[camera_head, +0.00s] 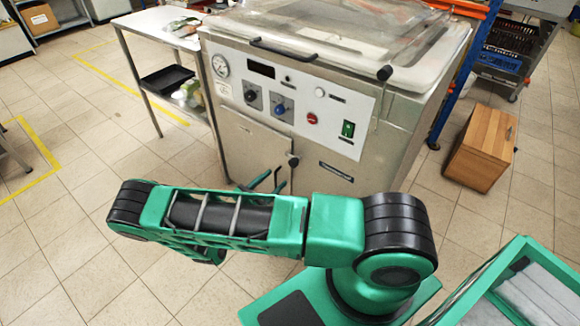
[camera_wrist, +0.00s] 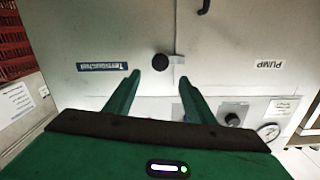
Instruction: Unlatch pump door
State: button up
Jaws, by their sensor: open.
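The pump door (camera_head: 250,150) is the lower left front panel of a steel machine, and it looks closed. In the wrist view, which is upside down, the door (camera_wrist: 240,45) carries a white PUMP label (camera_wrist: 268,64). A round black knob (camera_head: 293,160) with a small grey tab sits at the door's right edge. The knob (camera_wrist: 160,62) shows just beyond and between my fingertips in the wrist view. My gripper (camera_head: 270,180) is open in front of the knob. Its two green fingers (camera_wrist: 159,77) are spread and empty, and I see no contact with the knob.
Above the door is a control panel (camera_head: 300,105) with a gauge, dials and switches. A steel side table (camera_head: 150,25) stands at left. A wooden box (camera_head: 481,150) is on the floor at right. A green crate (camera_head: 515,290) is at the lower right. Tiled floor lies open at left.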

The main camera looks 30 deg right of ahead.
aim_at(291, 165)
jog(key=x, duration=1)
jog(key=shift+w+d+f, duration=0.15)
jog(key=shift+d, duration=0.1)
jog(key=shift+c, duration=0.4)
